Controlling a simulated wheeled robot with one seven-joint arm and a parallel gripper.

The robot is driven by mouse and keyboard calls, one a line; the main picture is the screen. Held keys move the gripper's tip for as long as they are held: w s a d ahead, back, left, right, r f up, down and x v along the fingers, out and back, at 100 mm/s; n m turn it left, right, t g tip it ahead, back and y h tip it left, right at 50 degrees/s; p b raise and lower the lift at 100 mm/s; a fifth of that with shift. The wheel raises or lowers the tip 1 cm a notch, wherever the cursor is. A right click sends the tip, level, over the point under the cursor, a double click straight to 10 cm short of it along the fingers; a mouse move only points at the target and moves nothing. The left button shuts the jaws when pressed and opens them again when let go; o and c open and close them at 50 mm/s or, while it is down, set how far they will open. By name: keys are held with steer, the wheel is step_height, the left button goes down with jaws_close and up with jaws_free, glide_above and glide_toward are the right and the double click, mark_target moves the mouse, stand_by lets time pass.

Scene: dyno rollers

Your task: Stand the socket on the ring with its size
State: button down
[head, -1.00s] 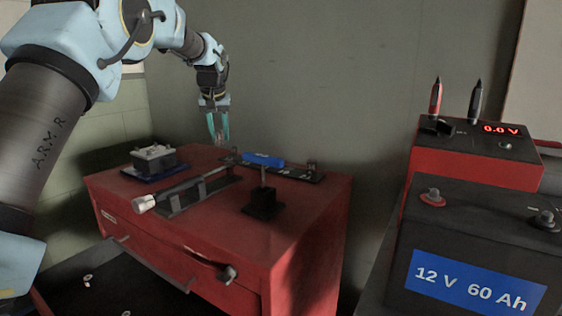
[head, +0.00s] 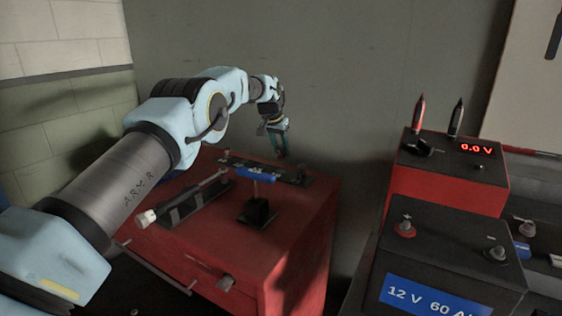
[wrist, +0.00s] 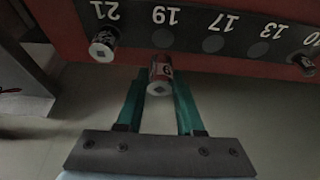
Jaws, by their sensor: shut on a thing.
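My gripper (wrist: 160,90) is shut on a small silver socket (wrist: 160,82), held between its teal fingertips. A marking on the socket's side is partly visible, but I cannot read its whole size. The dark strip (wrist: 210,22) carries round ring spots with the sizes 21, 19, 17, 13 and 10. In the wrist view the held socket is just below the 19 ring (wrist: 163,40), appearing apart from it. One socket (wrist: 103,46) stands at the 21 place and another (wrist: 304,64) at the 10 end. In the head view my gripper (head: 282,152) is over the strip's far side.
The strip lies on a red cabinet (head: 285,225) against the grey wall. In front of it are a blue bar (head: 256,174) on a black stand (head: 258,212) and a long wrench (head: 190,196) in a cradle. A battery (head: 450,262) and a red meter box (head: 455,165) are at right.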

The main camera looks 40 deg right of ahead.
mark_target(280, 158)
step_height(280, 158, down, 4)
steer(key=shift+f+p, duration=0.1)
steer(key=shift+p, duration=0.7)
steer(key=shift+f, duration=0.25)
steer(key=shift+f, duration=0.1)
steer(key=shift+f, duration=0.15)
steer(key=c, duration=0.5)
jaws_free()
steer(key=shift+c, duration=0.2)
steer(key=shift+r, duration=0.3)
steer(key=b+v, duration=0.4)
steer(key=v, duration=0.8)
